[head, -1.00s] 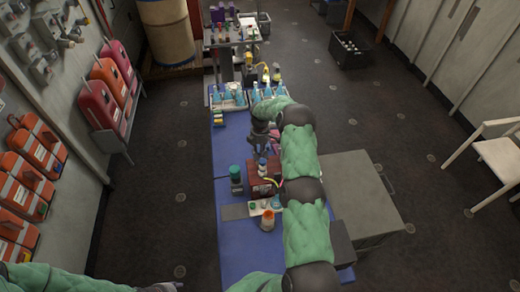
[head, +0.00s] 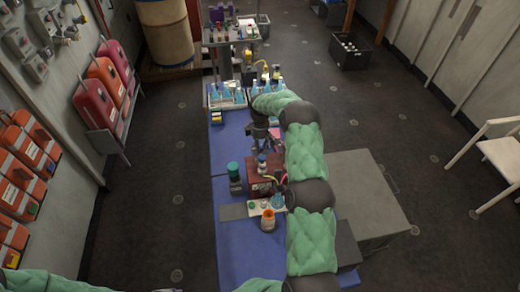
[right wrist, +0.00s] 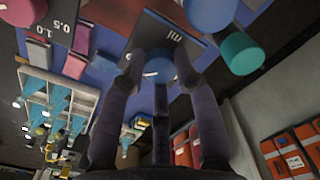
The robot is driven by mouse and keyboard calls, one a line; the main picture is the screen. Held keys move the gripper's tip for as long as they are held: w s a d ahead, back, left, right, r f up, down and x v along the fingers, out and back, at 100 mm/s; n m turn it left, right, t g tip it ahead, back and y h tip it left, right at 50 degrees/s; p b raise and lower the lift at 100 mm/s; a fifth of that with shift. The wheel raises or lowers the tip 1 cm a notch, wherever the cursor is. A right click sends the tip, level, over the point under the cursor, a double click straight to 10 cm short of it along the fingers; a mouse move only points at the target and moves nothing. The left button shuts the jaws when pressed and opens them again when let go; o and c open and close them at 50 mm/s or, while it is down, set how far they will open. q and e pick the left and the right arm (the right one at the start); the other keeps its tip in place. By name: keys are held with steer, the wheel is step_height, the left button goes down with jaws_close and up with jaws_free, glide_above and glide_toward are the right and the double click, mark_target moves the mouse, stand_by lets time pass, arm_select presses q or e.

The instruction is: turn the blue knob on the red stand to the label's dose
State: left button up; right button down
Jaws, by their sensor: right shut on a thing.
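The red stand (head: 258,181) is on the blue table, partly hidden by my right arm. My right gripper (head: 263,152) is over the top of the stand, pointing down. In the right wrist view its dark fingers (right wrist: 160,75) are closed around the blue knob (right wrist: 160,67), which shows between the fingertips. A dark plate marked "ml" (right wrist: 146,35) lies behind the fingers. Another plate with "0.5" and "1.0" (right wrist: 62,30) is at upper left. An orange bottle (head: 268,221) with a white cap stands in front of the stand; its label cannot be read. My left gripper is not clearly in frame.
A teal-capped bottle (head: 234,172) stands left of the stand and shows in the wrist view (right wrist: 242,54). Racks with blue flasks (head: 226,97) are farther back. A grey cabinet (head: 362,195) is to the right. The blue table's front part (head: 245,250) is clear.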

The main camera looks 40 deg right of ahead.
steer(key=shift+a+f+m+b, duration=0.1)
steer(key=shift+m+b, duration=0.65)
steer(key=shift+m, duration=0.35)
steer(key=shift+w, duration=0.1)
steer(key=c, duration=1.2)
jaws_free()
steer(key=shift+o, duration=1.3)
steer(key=shift+w, duration=0.1)
steer(key=shift+r, duration=0.5)
step_height(320, 180, up, 11)
